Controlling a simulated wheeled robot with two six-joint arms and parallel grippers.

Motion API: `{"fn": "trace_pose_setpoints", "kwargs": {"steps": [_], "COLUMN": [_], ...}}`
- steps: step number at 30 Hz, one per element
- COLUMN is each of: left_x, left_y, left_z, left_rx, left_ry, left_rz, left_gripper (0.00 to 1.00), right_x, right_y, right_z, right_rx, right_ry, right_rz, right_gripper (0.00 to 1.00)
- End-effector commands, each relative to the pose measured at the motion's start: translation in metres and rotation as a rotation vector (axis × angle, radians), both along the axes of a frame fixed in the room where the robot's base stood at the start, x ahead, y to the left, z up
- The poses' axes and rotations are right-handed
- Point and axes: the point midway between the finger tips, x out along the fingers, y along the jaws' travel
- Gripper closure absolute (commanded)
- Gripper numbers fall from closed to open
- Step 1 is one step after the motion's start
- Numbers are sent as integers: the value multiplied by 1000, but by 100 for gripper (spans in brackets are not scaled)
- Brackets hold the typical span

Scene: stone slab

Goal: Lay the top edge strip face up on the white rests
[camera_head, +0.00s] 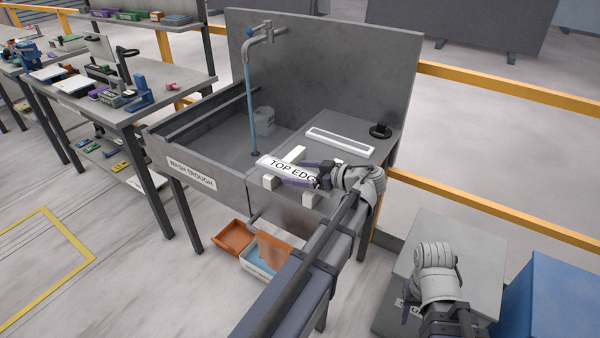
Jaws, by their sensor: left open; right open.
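The top edge strip (274,162) is a pale bar with "TOP EDGE" lettered on its upper face, so the lettered face is up. It lies across white rests, with one white block (296,153) behind it and another (270,182) at its front. A further white block (309,200) shows below my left gripper. My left gripper (308,174) is open, its purple fingers on either side of the strip's right end, which it partly hides. Contact cannot be told. My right gripper (407,312) is open and low at the right, mostly hidden by its own wrist.
The wash trough (190,168) with a tall tap (247,80) is left of the strip. A white slotted frame (340,142) and a black round item (380,131) lie behind it. A grey cabinet (470,250) and blue box (550,300) stand right.

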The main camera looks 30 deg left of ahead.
Motion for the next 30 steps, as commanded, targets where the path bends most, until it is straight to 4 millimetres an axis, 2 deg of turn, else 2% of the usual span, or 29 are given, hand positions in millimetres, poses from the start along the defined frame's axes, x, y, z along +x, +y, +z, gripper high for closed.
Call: {"fn": "trace_pose_setpoints", "kwargs": {"steps": [7,15,21,30], "left_x": [0,-3,-5,-6], "left_y": [-6,-47,-68,-75], "left_z": [2,16,22,23], "left_rx": [-2,-1,-1,0], "left_ry": [0,0,1,0], "left_rz": [-2,-4,-1,0], "left_gripper": [0,0,0,0], "right_x": [0,0,0,0], "right_y": [0,0,0,0], "right_z": [3,16,22,23], "right_rx": [0,0,0,0], "right_ry": [0,0,0,0], "right_rz": [0,0,0,0], "right_gripper": [50,50,50,50]}}
